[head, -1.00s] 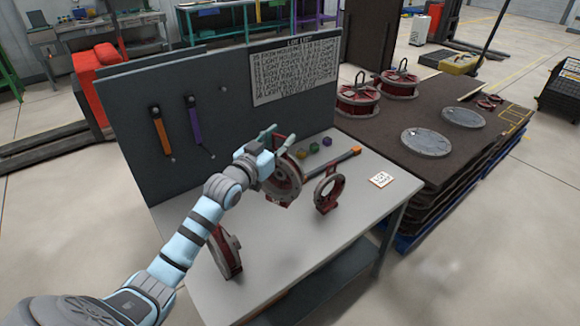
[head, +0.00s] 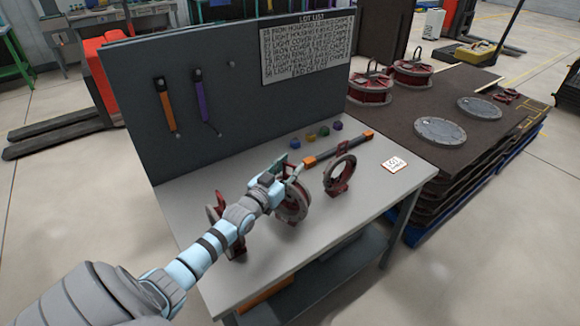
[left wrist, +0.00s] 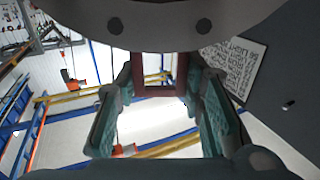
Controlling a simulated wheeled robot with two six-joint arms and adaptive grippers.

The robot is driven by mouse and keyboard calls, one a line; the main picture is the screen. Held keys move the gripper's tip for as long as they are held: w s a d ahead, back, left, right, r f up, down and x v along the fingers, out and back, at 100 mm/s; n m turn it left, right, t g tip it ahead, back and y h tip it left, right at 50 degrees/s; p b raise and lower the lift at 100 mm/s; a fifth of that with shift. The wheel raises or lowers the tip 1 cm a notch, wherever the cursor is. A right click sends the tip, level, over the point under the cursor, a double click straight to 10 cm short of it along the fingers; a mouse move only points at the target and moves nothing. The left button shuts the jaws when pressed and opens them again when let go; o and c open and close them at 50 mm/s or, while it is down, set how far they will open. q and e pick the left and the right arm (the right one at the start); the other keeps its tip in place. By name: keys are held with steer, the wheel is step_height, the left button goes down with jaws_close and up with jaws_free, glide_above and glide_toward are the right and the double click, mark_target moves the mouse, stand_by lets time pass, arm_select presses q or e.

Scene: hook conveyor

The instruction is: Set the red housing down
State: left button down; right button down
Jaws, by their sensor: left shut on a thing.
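My left gripper (head: 285,175) is shut on a red housing (head: 293,208), a thick ring with a grey inner part. The housing stands upright over the table (head: 345,218), low at the tabletop; I cannot tell whether its base touches. In the left wrist view, the teal fingers (left wrist: 160,95) close on a dark red handle-like part (left wrist: 160,75). A slimmer red ring (head: 340,174) stands upright on the table just right of the held housing. Another red housing (head: 213,212) stands to the left, partly hidden behind my left arm. My right gripper is out of view.
A grey board (head: 230,125) with hanging tools and a lot list (head: 308,47) backs the table. An orange-ended bar (head: 340,148) and several small coloured blocks lie behind the housings. A lot card (head: 395,165) lies at the right. Red drums (head: 372,88) and grey discs sit on the dark stack.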

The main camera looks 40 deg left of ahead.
arm_select(q)
steer(key=c, duration=1.1)
jaws_free()
steer(key=shift+r, duration=0.1)
steer(key=s+p, duration=0.4)
steer(key=p, duration=0.1)
steer(key=shift+s+d+r, duration=0.3)
steer(key=shift+s+r, duration=0.1)
steer(key=s, duration=0.2)
steer(key=s+p, duration=0.1)
steer(key=s, duration=0.4)
steer(key=shift+s+d+f+p, duration=0.1)
steer(key=shift+d+f+p, duration=0.25)
steer(key=shift+f, duration=0.05)
